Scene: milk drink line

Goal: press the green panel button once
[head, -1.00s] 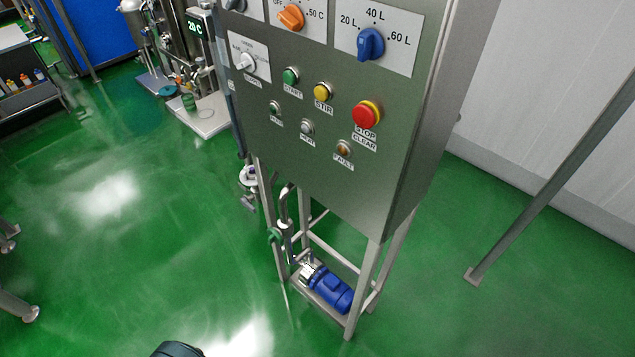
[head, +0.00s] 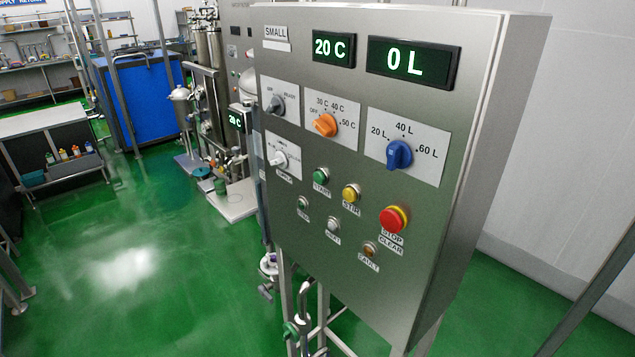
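The green button (head: 321,176) labelled START sits on the front of the grey control panel (head: 330,250), left of the yellow STIR button (head: 351,193). Nothing covers it. A red stop button on a yellow ring (head: 393,219) is lower right, labelled STOP CLEAR. Small indicator lamps sit below, including a grey one (head: 332,224) and an amber FAULT lamp (head: 369,249). Neither of my grippers shows in the head view.
Above are an orange knob (head: 325,125), a blue knob (head: 399,154), and displays reading 20 C (head: 333,47) and 0 L (head: 411,63). A white wall stands at right. Open green floor (head: 130,270) lies to the left, with a blue cabinet (head: 143,100) behind.

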